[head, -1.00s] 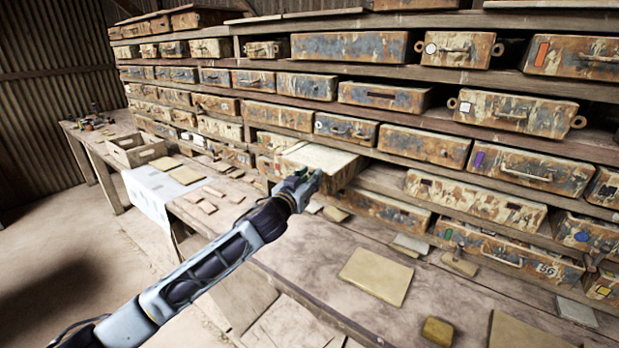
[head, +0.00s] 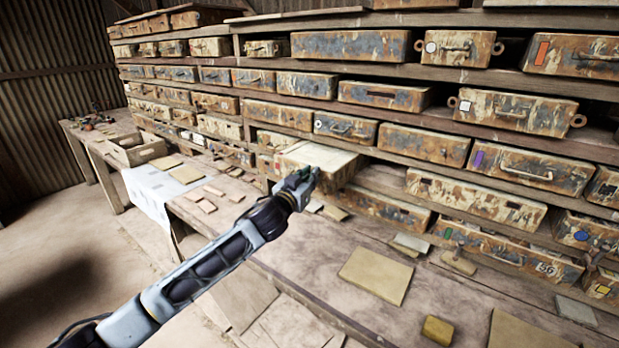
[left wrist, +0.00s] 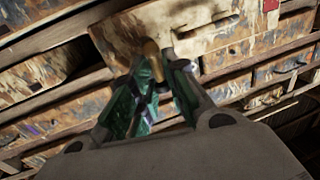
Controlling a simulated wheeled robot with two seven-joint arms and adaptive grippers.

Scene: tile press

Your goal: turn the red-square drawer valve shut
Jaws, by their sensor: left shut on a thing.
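My left gripper (head: 303,182) is at the front of a pulled-out drawer with a pale top (head: 318,157) in the head view. In the left wrist view its green-lined fingers (left wrist: 157,84) are shut on a small brass-coloured piece, the valve handle (left wrist: 151,49), at the drawer's front (left wrist: 215,42). A dark red patch (left wrist: 270,5) shows on that front, near the top right of the wrist view. The fingers hide most of the valve, so its exact angle cannot be told. My right gripper is not in view.
Wooden shelves hold many rusty drawers, such as one with a purple mark (head: 528,172). The bench below carries flat tiles (head: 376,275) and a yellowish block (head: 437,330). A wooden crate (head: 137,150) stands at the far left.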

